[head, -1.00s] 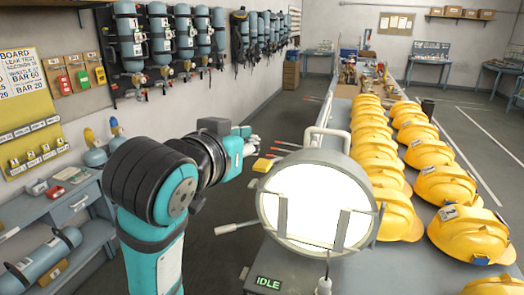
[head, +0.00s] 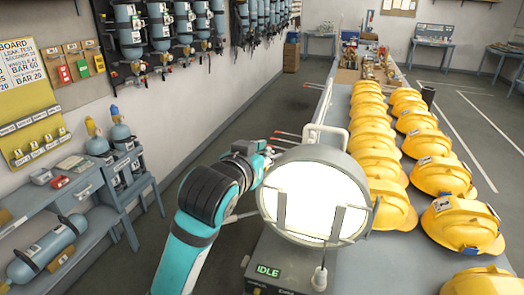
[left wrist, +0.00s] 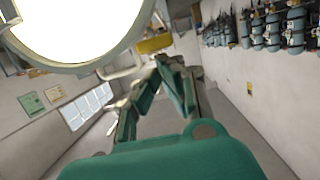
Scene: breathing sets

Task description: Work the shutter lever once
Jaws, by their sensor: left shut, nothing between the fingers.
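The round lamp (head: 315,203) has a bright white face and stands on a grey base whose display (head: 267,271) reads IDLE. A thin lever (head: 243,215) sticks out from the lamp's left side; its outer part is beside or behind my arm, and I cannot make out its knob. My left gripper (head: 270,150) is beyond the lamp's upper left edge, apart from the lever, and is partly hidden. In the left wrist view the fingers (left wrist: 167,62) are shut and empty, with the lamp (left wrist: 75,25) close at the upper left. My right gripper is not in view.
Yellow helmets (head: 372,140) stand in rows on the bench right of the lamp. A handle (head: 322,131) rises behind the lamp. A shelf unit with cylinders (head: 47,248) is at the left. The floor between it and the bench is open.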

